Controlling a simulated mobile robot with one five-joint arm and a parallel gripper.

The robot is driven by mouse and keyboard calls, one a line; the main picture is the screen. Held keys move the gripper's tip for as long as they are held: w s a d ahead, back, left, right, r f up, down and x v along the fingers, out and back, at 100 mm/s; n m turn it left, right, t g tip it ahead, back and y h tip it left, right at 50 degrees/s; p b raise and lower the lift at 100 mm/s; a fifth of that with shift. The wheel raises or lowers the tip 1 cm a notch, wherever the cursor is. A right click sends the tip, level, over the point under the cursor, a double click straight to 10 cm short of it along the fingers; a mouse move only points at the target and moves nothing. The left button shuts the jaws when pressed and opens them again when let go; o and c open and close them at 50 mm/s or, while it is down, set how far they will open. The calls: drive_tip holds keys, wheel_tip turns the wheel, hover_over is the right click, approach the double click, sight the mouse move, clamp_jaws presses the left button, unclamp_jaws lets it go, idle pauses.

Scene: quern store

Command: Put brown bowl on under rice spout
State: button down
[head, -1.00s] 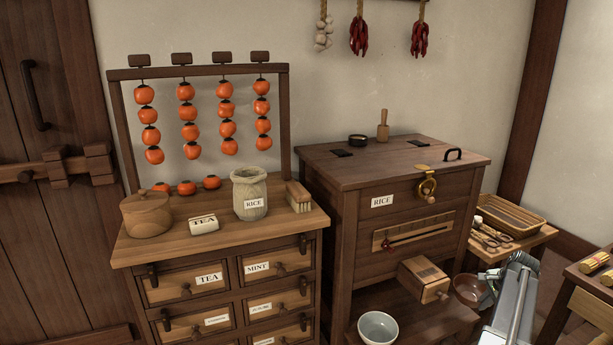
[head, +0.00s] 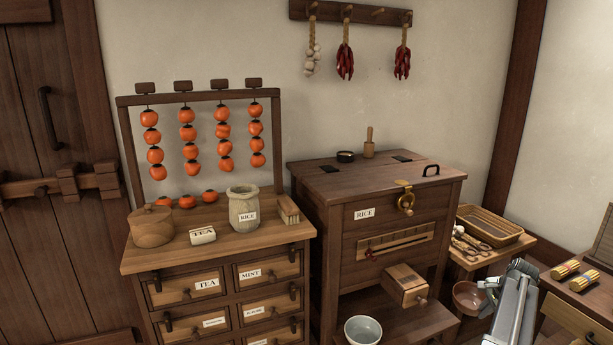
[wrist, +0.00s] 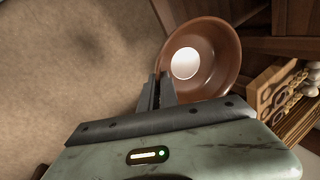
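The brown bowl (head: 467,297) is at the right of the head view, beside the rice chest's lower part, partly hidden by my arm. In the wrist view the brown bowl (wrist: 222,50) is large, with a pale round patch inside its bottom. My gripper (wrist: 160,90) has its fingers close together at the bowl's rim, apparently with the wall pinched between them. In the head view my gripper (head: 489,290) is at the bowl's right side. The rice spout (head: 406,286), a wooden box, juts from the front of the rice chest (head: 345,228).
A pale bowl (head: 363,330) stands on the chest's low shelf (head: 415,322), below and left of the spout. A side table (head: 480,262) with a basket (head: 491,225) is behind my arm. A drawer cabinet (head: 218,252) stands left. Bare floor (wrist: 75,70) shows in the wrist view.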

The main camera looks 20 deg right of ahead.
wheel_tip(320, 180, up, 25)
drive_tip(key=p, duration=2.3)
drive_tip(key=shift+f, duration=0.1)
